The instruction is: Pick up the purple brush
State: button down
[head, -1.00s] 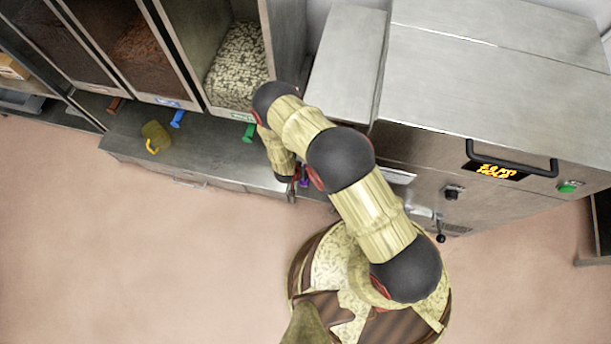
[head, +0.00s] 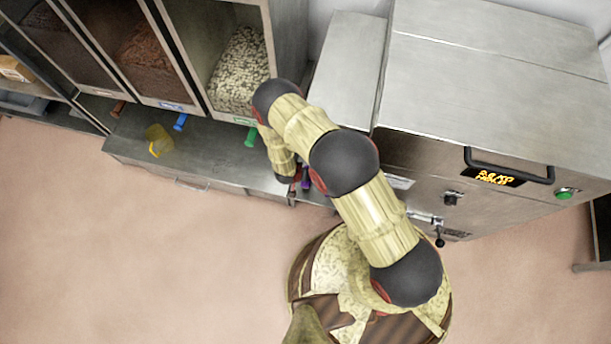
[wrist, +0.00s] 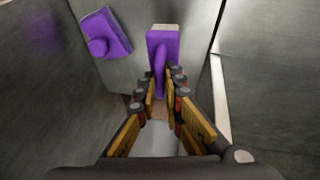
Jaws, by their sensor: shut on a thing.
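The purple brush (wrist: 163,46) is in the wrist view, upper middle, with a pale strip along its top edge and a handle running down between the fingers. My gripper (wrist: 160,88) is shut on the handle. The fingers cover part of it. A second purple piece (wrist: 104,34) with a round knob shows at upper left, apart from the gripper. In the head view a small patch of purple (head: 306,183) shows beside my arm. My gripper is mostly hidden there behind the arm.
A steel machine (head: 480,70) with a handle, display and green button stands at right. Ingredient bins (head: 235,75) stand at upper left above a metal counter (head: 225,160). The floor at lower left is clear.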

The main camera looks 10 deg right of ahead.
notch_tip(320, 180, up, 25)
jog(key=p, duration=0.9)
jog(key=shift+f, duration=0.15)
jog(key=c, duration=2.5)
grip_release()
grip_shut()
jog(key=shift+w, duration=0.1)
